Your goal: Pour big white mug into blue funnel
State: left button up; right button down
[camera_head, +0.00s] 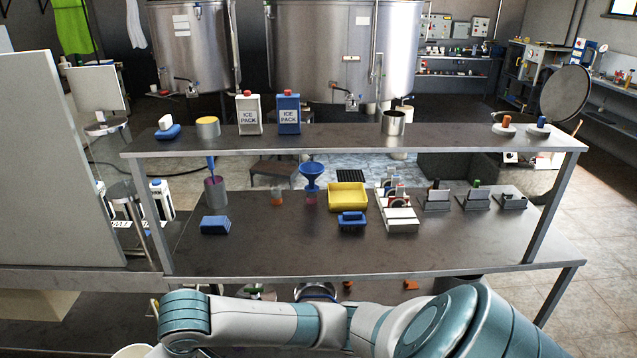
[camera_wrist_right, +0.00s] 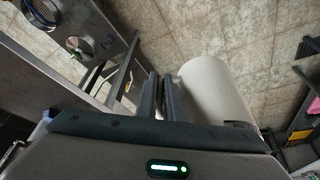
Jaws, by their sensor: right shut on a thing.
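The blue funnel (camera_head: 313,172) sits upright on a small pinkish container (camera_head: 311,198) on the lower shelf, left of the yellow tray. My right arm reaches across the bottom of the head view, its wrist at the lower left. In the right wrist view my right gripper (camera_wrist_right: 161,92) has its dark fingers close together beside the big white mug (camera_wrist_right: 217,88), apparently on its handle, which the fingers hide. A white rim, likely this mug's, shows at the bottom edge of the head view (camera_head: 132,351). The mug is well away from the funnel. My left gripper is out of view.
A yellow tray (camera_head: 347,196), a blue brush (camera_head: 351,220) and a grey cup with a blue tool (camera_head: 215,190) stand near the funnel. The upper shelf (camera_head: 345,138) overhangs behind, with ice packs (camera_head: 289,114). The lower shelf's front (camera_head: 280,255) is clear.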

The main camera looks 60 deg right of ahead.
aim_at(312, 170)
jog(key=k+l, duration=0.1)
jog(key=l, duration=0.3)
jog(key=k+l+u, duration=0.1)
jog(key=l, duration=0.25)
jog(key=k+l, duration=0.1)
jog(key=l, duration=0.3)
jog(key=k+l, duration=0.1)
jog(key=l, duration=0.25)
jog(key=k+l+u, duration=0.1)
jog(key=l, duration=0.25)
jog(key=k+l, duration=0.15)
jog(key=l, duration=0.25)
jog(key=k+l+u, duration=0.1)
jog(key=l, duration=0.25)
